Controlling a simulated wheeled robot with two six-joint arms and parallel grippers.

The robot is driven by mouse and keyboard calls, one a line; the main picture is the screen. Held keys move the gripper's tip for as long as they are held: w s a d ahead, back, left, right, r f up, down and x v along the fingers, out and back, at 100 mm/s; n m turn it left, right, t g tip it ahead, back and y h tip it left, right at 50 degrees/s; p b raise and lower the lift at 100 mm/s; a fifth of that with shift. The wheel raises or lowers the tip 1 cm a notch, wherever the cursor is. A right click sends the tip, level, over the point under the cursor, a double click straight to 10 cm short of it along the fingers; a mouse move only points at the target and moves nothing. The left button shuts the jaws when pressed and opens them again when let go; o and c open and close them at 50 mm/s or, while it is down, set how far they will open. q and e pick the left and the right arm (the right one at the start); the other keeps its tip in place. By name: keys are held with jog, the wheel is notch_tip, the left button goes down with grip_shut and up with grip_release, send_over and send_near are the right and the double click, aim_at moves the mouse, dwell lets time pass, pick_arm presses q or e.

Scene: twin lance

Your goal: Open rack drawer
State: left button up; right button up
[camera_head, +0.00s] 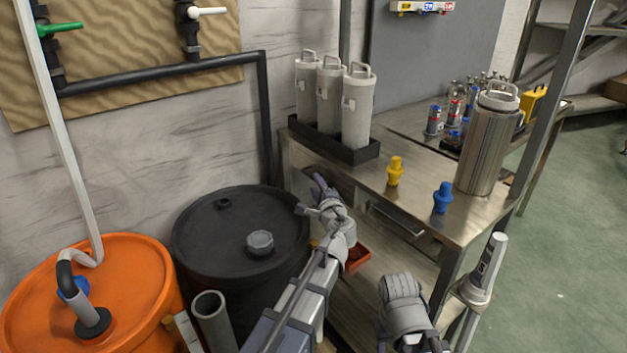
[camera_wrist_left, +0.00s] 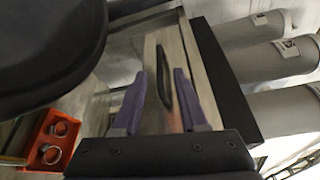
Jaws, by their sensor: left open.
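The rack is a steel bench (camera_head: 425,187) with drawer fronts under its top. In the left wrist view, a steel drawer front (camera_wrist_left: 151,52) carries a dark bar handle (camera_wrist_left: 164,78). My left gripper (camera_head: 313,190) is open beside the bench's front edge. In the left wrist view its purple fingers (camera_wrist_left: 163,88) stand on either side of the handle's line; I cannot tell whether they touch it. The drawer looks shut. In the head view my gripper and wrist partly hide this front. My right arm shows at the lower right, but its fingertips are not visible.
A black tray (camera_head: 359,156) of grey canisters, a yellow fitting (camera_head: 395,171), a blue fitting (camera_head: 442,198) and a steel canister (camera_head: 488,145) stand on top. A black drum (camera_head: 205,222) is close left of my left arm. A red bin (camera_head: 358,255) sits below.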

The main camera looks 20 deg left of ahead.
aim_at(312, 178)
pick_arm(q)
jog(key=x, duration=0.5)
grip_shut()
dwell(1.4)
